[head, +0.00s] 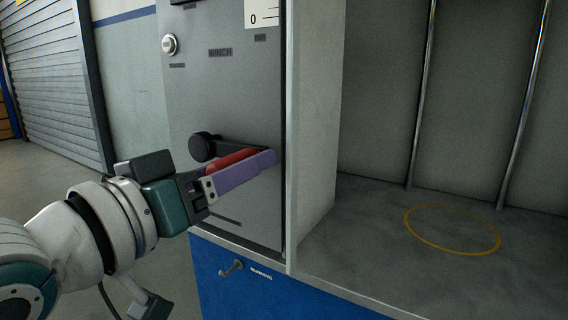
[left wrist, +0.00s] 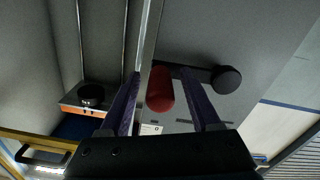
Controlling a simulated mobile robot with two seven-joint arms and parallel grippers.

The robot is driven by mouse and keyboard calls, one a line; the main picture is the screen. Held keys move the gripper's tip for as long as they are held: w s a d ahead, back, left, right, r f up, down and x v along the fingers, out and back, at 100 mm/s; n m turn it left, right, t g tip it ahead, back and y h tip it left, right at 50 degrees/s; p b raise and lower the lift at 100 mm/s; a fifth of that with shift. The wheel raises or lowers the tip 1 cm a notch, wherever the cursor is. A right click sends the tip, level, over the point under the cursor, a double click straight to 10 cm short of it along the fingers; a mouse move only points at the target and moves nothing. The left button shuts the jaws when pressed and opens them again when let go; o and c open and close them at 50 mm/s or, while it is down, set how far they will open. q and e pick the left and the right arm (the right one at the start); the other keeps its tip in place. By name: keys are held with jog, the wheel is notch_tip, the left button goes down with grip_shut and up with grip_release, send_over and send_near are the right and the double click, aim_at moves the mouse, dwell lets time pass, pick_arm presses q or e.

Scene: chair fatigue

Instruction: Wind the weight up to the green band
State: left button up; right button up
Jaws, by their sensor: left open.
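The winch crank shows on the grey panel in the head view, with a black hub (head: 203,146) at its left end and a red handle (head: 232,160) sticking out. My left gripper (head: 264,160) has its purple fingers alongside the red handle. In the left wrist view the red handle (left wrist: 160,90) lies between the two open fingers (left wrist: 160,75), with a visible gap to the right finger; contact with the left one is unclear. The black hub (left wrist: 226,78) is at right there. The weight cannot be identified for sure. No green band shows. My right gripper is not in view.
A white scale plate (head: 264,13) marked 0 is at the panel's top, and a round lock (head: 169,45) at its upper left. Right of a pale divider (head: 318,110) is an open bay with rods and a yellow floor ring (head: 452,230).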

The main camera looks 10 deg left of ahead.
pick_arm(q)
jog(key=p+v, duration=0.3)
jog(key=v, duration=0.7)
